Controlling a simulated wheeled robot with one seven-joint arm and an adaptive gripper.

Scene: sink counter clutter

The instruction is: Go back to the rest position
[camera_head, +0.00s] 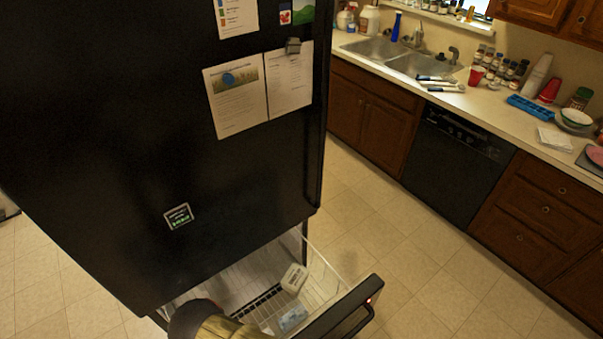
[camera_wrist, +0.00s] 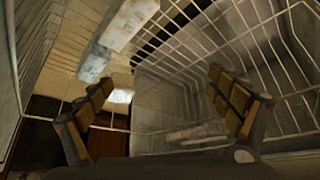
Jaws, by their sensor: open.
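My gripper (camera_wrist: 165,112) shows in the wrist view with its two padded fingers spread wide and nothing between them. It is inside or just over the white wire basket (camera_wrist: 190,60) of the open freezer drawer. In the head view, part of my arm (camera_head: 205,322) reaches into the open drawer at the bottom, and the fingers are hidden there. A whitish box (camera_head: 294,278) and a pale blue-white package (camera_head: 292,318) lie in the basket (camera_head: 325,272). Both packages also show at the upper left of the wrist view, apart from the fingers.
The black fridge (camera_head: 120,130) stands above the drawer. The drawer front (camera_head: 342,310) is pulled out to the right. Open tiled floor (camera_head: 420,265) lies between it and the dishwasher (camera_head: 455,155). The cluttered sink counter (camera_head: 480,100) runs along the back right.

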